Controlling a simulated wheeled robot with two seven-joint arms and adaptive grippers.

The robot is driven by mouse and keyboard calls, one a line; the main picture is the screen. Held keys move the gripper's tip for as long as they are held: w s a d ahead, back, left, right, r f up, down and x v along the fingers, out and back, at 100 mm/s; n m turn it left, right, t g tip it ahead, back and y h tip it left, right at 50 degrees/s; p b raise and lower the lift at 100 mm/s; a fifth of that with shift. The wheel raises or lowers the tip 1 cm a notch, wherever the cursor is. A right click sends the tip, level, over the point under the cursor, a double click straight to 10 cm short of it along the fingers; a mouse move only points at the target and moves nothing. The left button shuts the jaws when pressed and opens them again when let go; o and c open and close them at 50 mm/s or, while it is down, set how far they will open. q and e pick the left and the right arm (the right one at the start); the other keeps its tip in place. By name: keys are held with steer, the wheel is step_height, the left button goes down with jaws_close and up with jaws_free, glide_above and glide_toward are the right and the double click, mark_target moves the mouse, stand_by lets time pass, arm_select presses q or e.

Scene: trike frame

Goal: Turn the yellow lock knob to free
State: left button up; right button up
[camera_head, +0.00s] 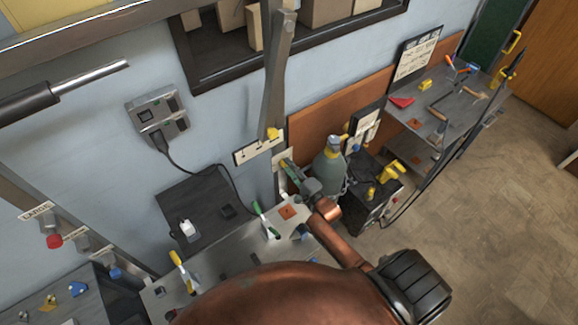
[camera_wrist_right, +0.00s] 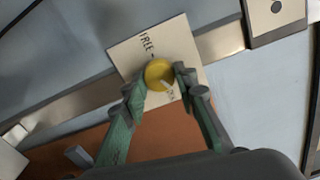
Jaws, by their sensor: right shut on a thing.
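The yellow lock knob (camera_wrist_right: 159,73) sits on a pale plate (camera_wrist_right: 124,52) that carries the word FREE and more lettering, partly covered. In the right wrist view my right gripper (camera_wrist_right: 161,82) has its green fingers on either side of the knob and is shut on it. In the head view my right gripper (camera_head: 286,165) reaches up to the wall rail, and I cannot make out the knob behind it. My left gripper is not in view.
A green-grey bottle (camera_head: 329,165) stands close to the right of my right gripper. A grey bench (camera_head: 225,250) with several clamps lies below. Open floor is at the right.

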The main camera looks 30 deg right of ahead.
steer(key=shift+a+f+n+b, duration=0.1)
steer(key=shift+n+b, duration=0.9)
steer(key=shift+n, duration=14.4)
steer(key=o, duration=1.1)
steer(key=shift+o, duration=0.2)
